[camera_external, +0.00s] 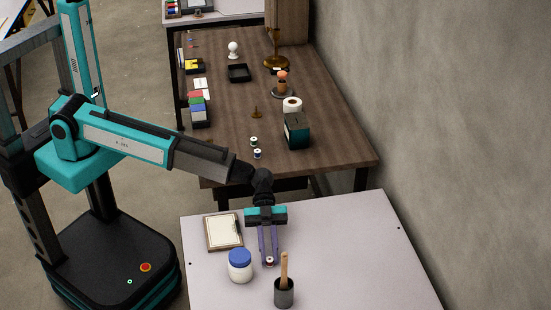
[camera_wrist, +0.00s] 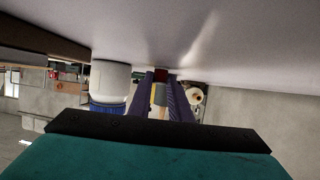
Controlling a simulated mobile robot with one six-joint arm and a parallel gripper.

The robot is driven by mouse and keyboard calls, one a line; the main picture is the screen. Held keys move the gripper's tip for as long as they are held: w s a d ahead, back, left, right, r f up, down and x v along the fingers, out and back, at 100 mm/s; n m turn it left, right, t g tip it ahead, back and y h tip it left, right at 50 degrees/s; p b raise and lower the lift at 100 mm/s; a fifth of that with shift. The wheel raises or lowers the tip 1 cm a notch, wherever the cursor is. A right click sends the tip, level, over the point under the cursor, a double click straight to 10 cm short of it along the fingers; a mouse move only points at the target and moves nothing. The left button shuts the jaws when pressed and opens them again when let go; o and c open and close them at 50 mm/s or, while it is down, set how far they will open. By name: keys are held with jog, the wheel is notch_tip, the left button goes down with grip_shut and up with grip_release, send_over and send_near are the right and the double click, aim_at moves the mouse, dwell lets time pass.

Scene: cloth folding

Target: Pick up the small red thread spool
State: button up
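The small red thread spool (camera_external: 269,262) is at the white table's surface, between the tips of my gripper (camera_external: 269,258). Its pale end faces up in the external view. In the wrist view the red spool (camera_wrist: 161,75) fills the gap between the two purple fingertips (camera_wrist: 163,78). The fingers are close together and appear shut on it. The fingers hide part of its sides. It looks to be at the table surface; I cannot tell whether it is lifted.
A white jar with a blue lid (camera_external: 240,266) stands close left of my gripper. A dark cup with a wooden-handled tool (camera_external: 284,292) stands just in front. The white table's right side (camera_external: 365,260) is clear.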

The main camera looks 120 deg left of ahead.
jog(key=shift+r, duration=0.1)
grip_shut()
notch_tip(320, 180, up, 10)
jog(key=b, duration=0.1)
dwell(0.5)
dwell(0.6)
